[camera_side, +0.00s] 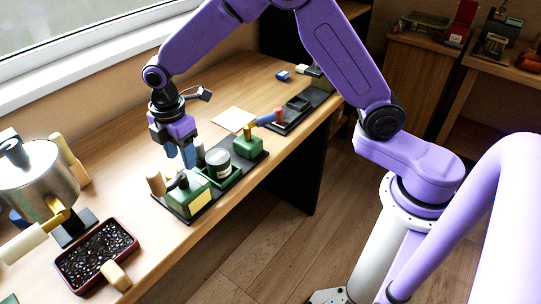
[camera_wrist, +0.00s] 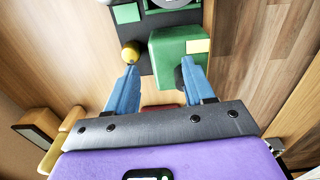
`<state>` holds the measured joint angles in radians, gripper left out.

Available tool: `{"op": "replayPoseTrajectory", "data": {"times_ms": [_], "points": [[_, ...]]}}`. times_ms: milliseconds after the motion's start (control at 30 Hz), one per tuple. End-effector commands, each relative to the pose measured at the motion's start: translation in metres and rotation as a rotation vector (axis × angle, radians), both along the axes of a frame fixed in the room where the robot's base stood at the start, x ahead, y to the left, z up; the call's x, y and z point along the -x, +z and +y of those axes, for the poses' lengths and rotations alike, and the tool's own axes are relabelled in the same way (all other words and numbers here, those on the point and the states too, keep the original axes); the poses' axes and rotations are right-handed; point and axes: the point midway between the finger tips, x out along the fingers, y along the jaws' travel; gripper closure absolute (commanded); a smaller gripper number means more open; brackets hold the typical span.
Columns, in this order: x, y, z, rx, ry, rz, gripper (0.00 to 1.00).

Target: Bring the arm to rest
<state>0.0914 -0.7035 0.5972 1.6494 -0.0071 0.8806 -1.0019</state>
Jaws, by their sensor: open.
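My gripper (camera_side: 181,157) hangs fingers-down over the desk, at the end of my purple arm. In the wrist view my gripper (camera_wrist: 160,84) shows two blue fingers spread apart with nothing held between them. The fingers are above the near-left end of a dark tray with green blocks. A green block (camera_side: 188,199) with a cream label stands close to the fingers in the side view; it also shows by the right finger in the wrist view (camera_wrist: 178,50). I cannot tell whether the fingers touch anything.
A wooden peg (camera_side: 155,183) and a green holder with a round grey-topped piece (camera_side: 218,163) stand on the tray. A maroon bin of dark pieces (camera_side: 97,255) and a metal drum (camera_side: 40,180) are at left. The window wall borders the desk (camera_side: 130,140).

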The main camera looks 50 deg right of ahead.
Motion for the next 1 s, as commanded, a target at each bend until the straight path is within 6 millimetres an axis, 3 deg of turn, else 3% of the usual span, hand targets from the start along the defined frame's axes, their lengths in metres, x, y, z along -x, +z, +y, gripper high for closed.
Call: {"op": "replayPoseTrajectory", "data": {"times_ms": [267,500,800,1000], "points": [[0.074,0.039,-0.022,-0.009,-0.123,-0.002,0.47],[0.151,0.064,-0.059,-0.018,-0.246,-0.001,0.47],[0.245,0.076,-0.12,-0.028,-0.401,0.004,0.47],[0.291,0.074,-0.156,-0.031,-0.483,0.008,0.47]]}}
